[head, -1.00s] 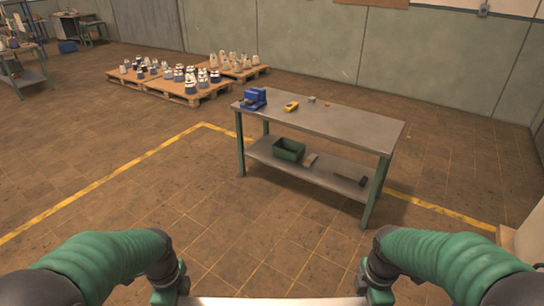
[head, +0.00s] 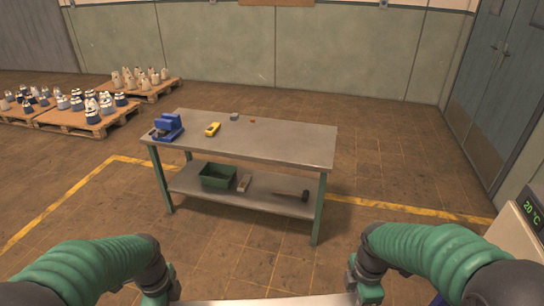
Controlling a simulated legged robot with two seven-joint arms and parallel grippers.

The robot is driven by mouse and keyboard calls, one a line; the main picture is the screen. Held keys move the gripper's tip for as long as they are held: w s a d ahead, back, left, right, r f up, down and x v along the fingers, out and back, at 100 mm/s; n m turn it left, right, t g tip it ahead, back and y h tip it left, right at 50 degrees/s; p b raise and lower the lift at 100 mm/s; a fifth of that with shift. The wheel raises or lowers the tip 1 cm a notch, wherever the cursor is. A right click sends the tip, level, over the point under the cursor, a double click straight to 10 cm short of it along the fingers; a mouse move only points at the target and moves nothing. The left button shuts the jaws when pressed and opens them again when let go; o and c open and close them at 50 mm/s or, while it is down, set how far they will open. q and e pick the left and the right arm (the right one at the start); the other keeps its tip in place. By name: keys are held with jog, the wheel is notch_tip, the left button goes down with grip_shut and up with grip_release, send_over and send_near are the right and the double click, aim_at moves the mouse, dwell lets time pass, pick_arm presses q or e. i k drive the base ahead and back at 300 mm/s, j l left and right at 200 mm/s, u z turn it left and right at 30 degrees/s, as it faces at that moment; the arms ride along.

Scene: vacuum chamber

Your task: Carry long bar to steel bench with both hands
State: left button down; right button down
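The steel bench (head: 270,142) stands ahead of me, a grey top on green legs with a lower shelf. The long bar (head: 265,301) is a pale strip at the bottom edge of the head view, running between my two grippers; most of it is cut off by the frame. My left gripper (head: 165,298) is at the bar's left part and my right gripper (head: 362,296) at its right part. Their fingertips are below the frame or hidden, so I cannot see how they close on the bar.
A blue vise (head: 168,127), a yellow tool (head: 212,129) and small pieces lie on the bench's left and back; its right half is clear. The shelf holds a green bin (head: 218,176) and a hammer (head: 292,195). A cabinet with display (head: 530,215) stands at right.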

aim_at(264, 142)
jog(key=i+u, duration=0.1)
jog(key=i, duration=0.65)
jog(key=i+l+u, duration=0.1)
jog(key=i, duration=0.65)
jog(key=i+z, duration=0.15)
jog(key=i, duration=0.85)
jog(key=i+z, duration=0.2)
jog(key=i, duration=0.85)
